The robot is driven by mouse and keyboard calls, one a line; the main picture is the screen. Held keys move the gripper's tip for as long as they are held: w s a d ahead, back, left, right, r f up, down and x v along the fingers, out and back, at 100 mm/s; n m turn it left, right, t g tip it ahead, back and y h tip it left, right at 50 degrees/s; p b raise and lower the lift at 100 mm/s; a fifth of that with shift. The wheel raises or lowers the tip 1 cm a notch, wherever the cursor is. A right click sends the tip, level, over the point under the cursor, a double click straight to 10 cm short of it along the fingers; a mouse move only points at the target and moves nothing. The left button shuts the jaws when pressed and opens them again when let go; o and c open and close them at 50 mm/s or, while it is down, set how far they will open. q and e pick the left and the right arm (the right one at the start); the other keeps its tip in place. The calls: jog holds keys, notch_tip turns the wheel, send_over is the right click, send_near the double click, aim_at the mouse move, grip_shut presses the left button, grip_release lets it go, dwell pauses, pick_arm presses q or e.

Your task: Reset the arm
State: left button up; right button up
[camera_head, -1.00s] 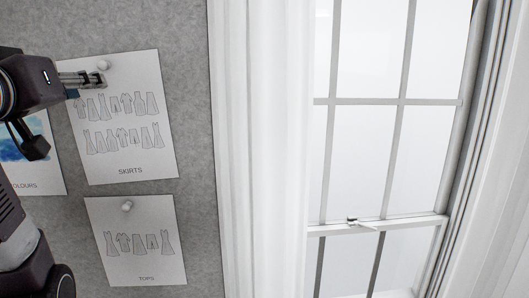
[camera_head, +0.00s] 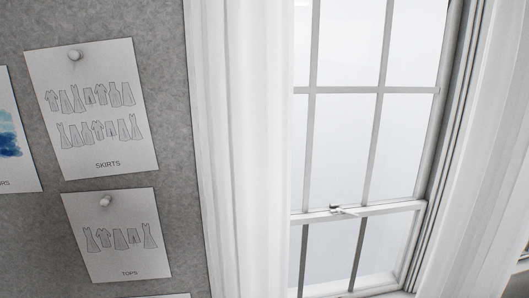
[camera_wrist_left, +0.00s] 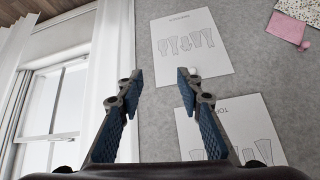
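My left gripper (camera_wrist_left: 163,88) shows in the left wrist view with its two blue-padded fingers spread apart and nothing between them. Behind the fingers are the grey pinboard and two white pattern sheets. My left gripper is out of the head view. My right gripper is in neither view. The head view shows the "SKIRTS" sheet (camera_head: 97,148) pinned on the board above the "TOPS" sheet (camera_head: 118,258).
The grey pinboard (camera_head: 170,150) fills the left of the head view. A white curtain (camera_head: 240,150) hangs beside a closed-looking sash window (camera_head: 365,208). A pink pouch (camera_wrist_left: 287,29) shows at the upper right of the left wrist view.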

pick_arm(q)
jog(key=s+d+f+m+g, duration=0.1)
jog(key=s+d+f+g, duration=0.1)
jog(key=s+f, duration=0.65)
jog(key=s+d+f+g, duration=0.2)
jog(key=s+f, duration=0.3)
jog(key=s, duration=0.7)
notch_tip(320, 180, down, 30)
jog(key=s+g+b, duration=0.2)
jog(key=b, duration=0.2)
jog(key=s+a+f+b, duration=0.3)
jog(key=s+f, duration=1.3)
jog(key=f, duration=0.3)
jog(key=shift+s+f+m+g, duration=0.3)
jog(key=shift+s+m+g, duration=0.1)
